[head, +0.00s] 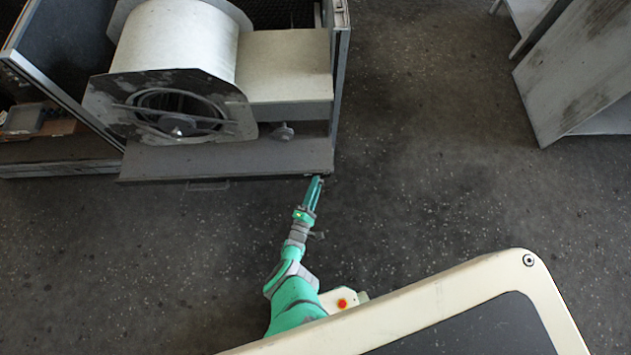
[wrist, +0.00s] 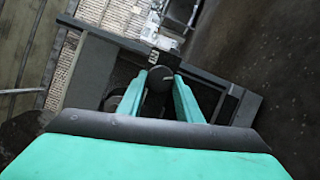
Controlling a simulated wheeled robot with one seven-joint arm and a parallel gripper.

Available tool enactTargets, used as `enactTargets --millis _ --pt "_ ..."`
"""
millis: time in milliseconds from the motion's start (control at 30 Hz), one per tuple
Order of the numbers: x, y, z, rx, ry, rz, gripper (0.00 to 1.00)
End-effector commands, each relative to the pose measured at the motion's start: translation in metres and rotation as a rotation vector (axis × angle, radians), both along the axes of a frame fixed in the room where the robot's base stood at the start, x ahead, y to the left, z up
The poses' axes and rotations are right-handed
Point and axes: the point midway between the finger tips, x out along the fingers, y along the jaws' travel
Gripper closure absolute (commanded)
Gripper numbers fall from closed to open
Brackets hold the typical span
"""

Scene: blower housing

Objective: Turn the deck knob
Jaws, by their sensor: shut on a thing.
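My gripper (head: 317,181) reaches up to the right front corner of the housing's deck (head: 225,163). In the wrist view, its two teal fingers (wrist: 160,84) close on either side of a dark round knob (wrist: 160,75), which sits between the fingertips. The knob's markings and turn angle cannot be made out. In the head view this knob is hidden by the fingers and the deck edge.
The blower housing carries a large pale drum (head: 178,45) and a grey box (head: 288,70). Another small knob (head: 283,131) stands above the deck, apart from my gripper. A grey cabinet (head: 578,75) stands at upper right. The floor between is clear.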

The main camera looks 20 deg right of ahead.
Motion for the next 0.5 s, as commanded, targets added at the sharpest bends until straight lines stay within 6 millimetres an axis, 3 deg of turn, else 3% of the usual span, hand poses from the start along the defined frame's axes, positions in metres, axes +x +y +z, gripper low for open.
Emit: enactTargets --millis 33,100,500 --pt "0.0005 0.0001 0.0005 -0.001 -0.001 0.0 0.64" --pt "0.0005 0.0002 0.0004 -0.001 -0.001 0.0 0.5" --pt "-0.0005 0.0018 -0.0001 0.0 0.0 0.002 0.5"
